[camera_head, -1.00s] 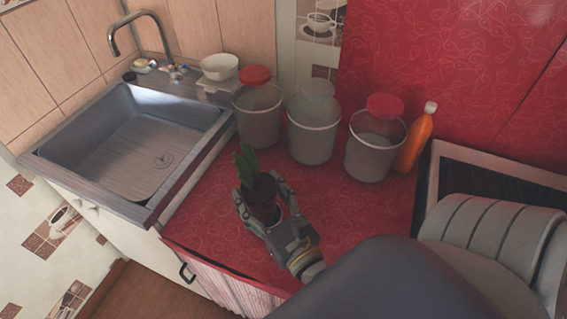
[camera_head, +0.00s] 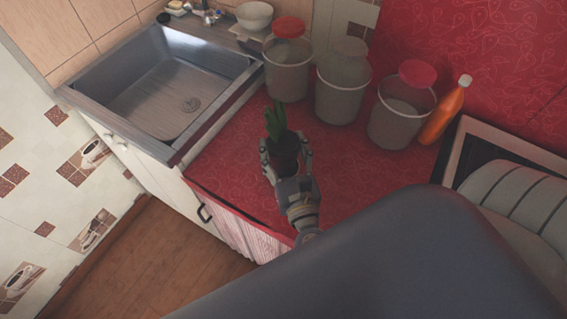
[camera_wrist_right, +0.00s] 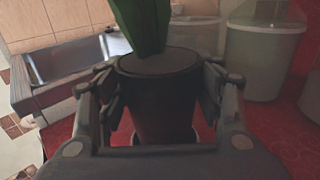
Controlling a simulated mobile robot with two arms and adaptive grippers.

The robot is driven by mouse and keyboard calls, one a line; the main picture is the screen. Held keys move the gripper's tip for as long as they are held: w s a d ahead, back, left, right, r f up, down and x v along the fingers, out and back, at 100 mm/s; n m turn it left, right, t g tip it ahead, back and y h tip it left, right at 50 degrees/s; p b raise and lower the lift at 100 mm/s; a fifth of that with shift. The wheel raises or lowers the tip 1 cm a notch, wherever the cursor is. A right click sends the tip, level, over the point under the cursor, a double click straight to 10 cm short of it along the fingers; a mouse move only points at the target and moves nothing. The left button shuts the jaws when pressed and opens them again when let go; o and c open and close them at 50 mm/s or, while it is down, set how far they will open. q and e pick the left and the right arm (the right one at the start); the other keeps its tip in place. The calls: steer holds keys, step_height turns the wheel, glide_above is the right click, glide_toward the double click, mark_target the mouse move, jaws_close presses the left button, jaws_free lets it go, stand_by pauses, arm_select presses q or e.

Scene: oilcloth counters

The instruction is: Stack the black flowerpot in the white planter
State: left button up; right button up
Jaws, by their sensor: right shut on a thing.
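The black flowerpot (camera_wrist_right: 160,92) holds a green plant (camera_wrist_right: 143,25) and is upright between the fingers of my right gripper (camera_head: 285,155). The right gripper is shut on the pot's sides. In the head view the flowerpot (camera_head: 286,161) is over the red counter, near its front edge. A pale rim, which looks like the white planter (camera_wrist_right: 206,137), shows around the pot's lower part in the wrist view. The rest of the planter is hidden by the pot and gripper, so I cannot tell how deep the pot sits. My left gripper is not in view.
Several containers stand behind the gripper: three grey buckets (camera_head: 288,78) and an orange bottle (camera_head: 445,112). A metal sink (camera_head: 165,95) is to the left, with a white bowl (camera_head: 254,15) behind it. Red counter (camera_head: 225,160) is clear left of the gripper.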

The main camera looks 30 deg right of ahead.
mark_target(287, 171)
steer(key=shift+f+b, duration=1.65)
steer(key=shift+f, duration=0.45)
steer(key=shift+f, duration=0.1)
steer(key=shift+f+b, duration=0.3)
steer(key=shift+b, duration=0.1)
steer(key=o, duration=1.2)
steer(key=shift+o, duration=0.2)
steer(key=shift+r, duration=0.1)
